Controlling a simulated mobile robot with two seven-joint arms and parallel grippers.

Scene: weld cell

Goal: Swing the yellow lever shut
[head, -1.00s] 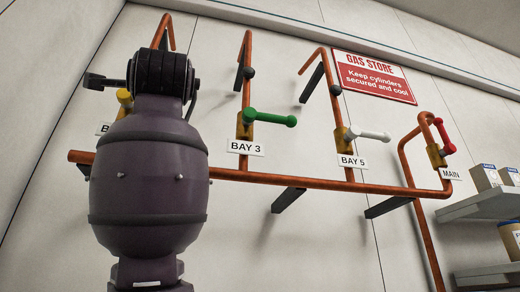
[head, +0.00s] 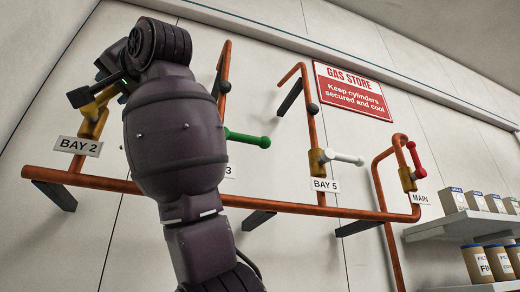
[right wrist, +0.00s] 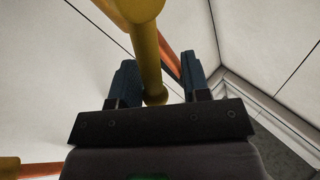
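The yellow lever (head: 104,97) is on the BAY 2 valve at the left of the head view, sticking up and to the right from its yellow body (head: 93,124). My right gripper (head: 112,84) is at the lever, partly hidden behind my own dark wrist. In the right wrist view the yellow lever (right wrist: 148,55) runs down between the two fingers of the right gripper (right wrist: 160,82). The fingers stand apart, with a clear gap to the lever on the right side; contact on the left side is unclear. My left gripper is not in view.
A copper pipe (head: 285,207) runs along the wall on black brackets. A green lever (head: 248,138), a white lever (head: 345,157) and a red lever (head: 415,158) sit to the right. Shelves (head: 465,226) with boxes and tins stand at far right.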

